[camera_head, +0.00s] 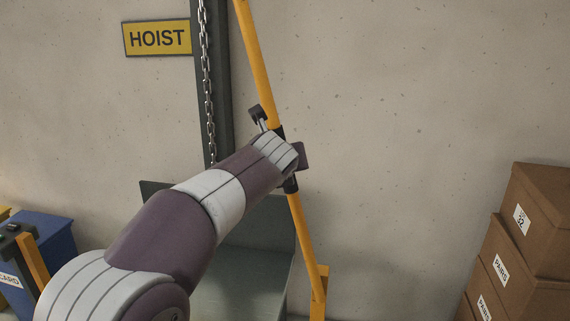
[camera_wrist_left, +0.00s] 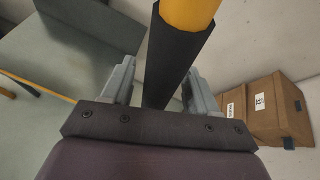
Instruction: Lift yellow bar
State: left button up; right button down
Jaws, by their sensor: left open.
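The yellow bar (camera_head: 256,60) runs steeply from the top of the head view down to a yellow bracket (camera_head: 319,292), tilted with its upper end to the left. A black sleeve (camera_wrist_left: 172,60) wraps part of the bar, and the bar's yellow part (camera_wrist_left: 188,12) shows at the top of the left wrist view. My left gripper (camera_head: 279,133) is at this sleeve; its hand hides part of the sleeve in the head view. In the left wrist view its two grey fingers (camera_wrist_left: 155,88) are apart, on either side of the sleeve. My right gripper is not in view.
A yellow HOIST sign (camera_head: 157,38) hangs beside a dark post (camera_head: 219,100) with a chain (camera_head: 207,80). A grey bin-like chute (camera_head: 262,245) stands behind my arm. Brown boxes (camera_head: 538,215) are stacked at the right. A blue bin (camera_head: 48,245) stands at the lower left.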

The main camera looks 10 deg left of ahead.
pick_arm(q)
jog(key=b+v, duration=0.1)
jog(key=v, duration=1)
jog(key=shift+b, duration=0.3)
jog(key=shift+s+d, duration=0.1)
jog(key=s+f+n+g+h, duration=0.1)
jog(key=s+f+n+g, duration=0.2)
jog(key=f+n, duration=0.85)
jog(key=s+f+n+g, duration=0.3)
jog(key=f+n, duration=0.7)
jog(key=f, duration=0.2)
jog(key=s+a+f+n+g, duration=0.2)
jog(key=s+a+f+n, duration=0.1)
jog(key=s+f+n, duration=0.2)
jog(key=s+a+f+n+g, duration=0.3)
jog(key=s+f+n, duration=0.2)
jog(key=s+f, duration=0.5)
jog(key=shift+f+g, duration=0.3)
jog(key=shift+f, duration=0.1)
